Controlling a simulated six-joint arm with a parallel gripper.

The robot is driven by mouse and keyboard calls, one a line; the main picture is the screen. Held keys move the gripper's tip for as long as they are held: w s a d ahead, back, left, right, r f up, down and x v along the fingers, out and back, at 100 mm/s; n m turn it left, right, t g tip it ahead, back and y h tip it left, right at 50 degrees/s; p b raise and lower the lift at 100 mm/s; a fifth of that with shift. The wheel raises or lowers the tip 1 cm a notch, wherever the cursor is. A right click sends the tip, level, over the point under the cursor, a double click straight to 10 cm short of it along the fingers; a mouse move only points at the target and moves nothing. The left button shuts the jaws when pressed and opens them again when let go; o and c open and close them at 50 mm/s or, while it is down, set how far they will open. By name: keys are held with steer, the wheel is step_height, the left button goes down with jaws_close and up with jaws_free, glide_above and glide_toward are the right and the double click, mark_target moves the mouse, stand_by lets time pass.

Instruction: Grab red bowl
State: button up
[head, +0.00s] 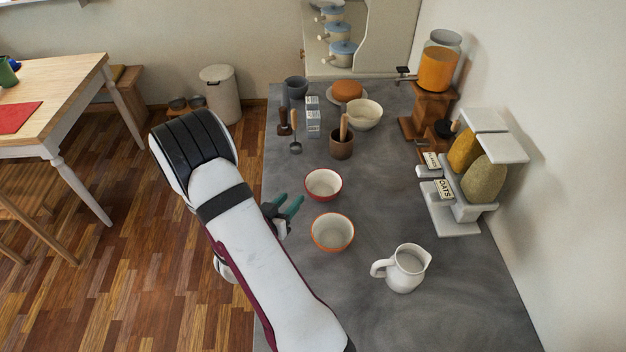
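A bowl with a red outside and pale inside (323,186) stands upright on the grey counter (400,205). Nearer to the camera stands a similar bowl with a more orange-red rim (332,233). Both look empty. My gripper (288,205) has teal fingertips and is at the counter's left side, left of the two bowls and apart from both. The fingers are spread with a gap between them, and nothing shows in the gap. My arm hides part of the gripper and the counter's left edge.
A white jug (403,268) stands right of the near bowl. A brown mortar with pestle (341,146), a cream bowl (364,115) and a grey cup (296,87) stand farther back. Counter right of the red bowl is clear.

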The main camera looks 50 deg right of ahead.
mark_target(306, 182)
steer(key=x, duration=1.2)
steer(key=shift+w+f, duration=0.35)
jaws_close()
steer(key=shift+s+a, duration=0.1)
stand_by(0.4)
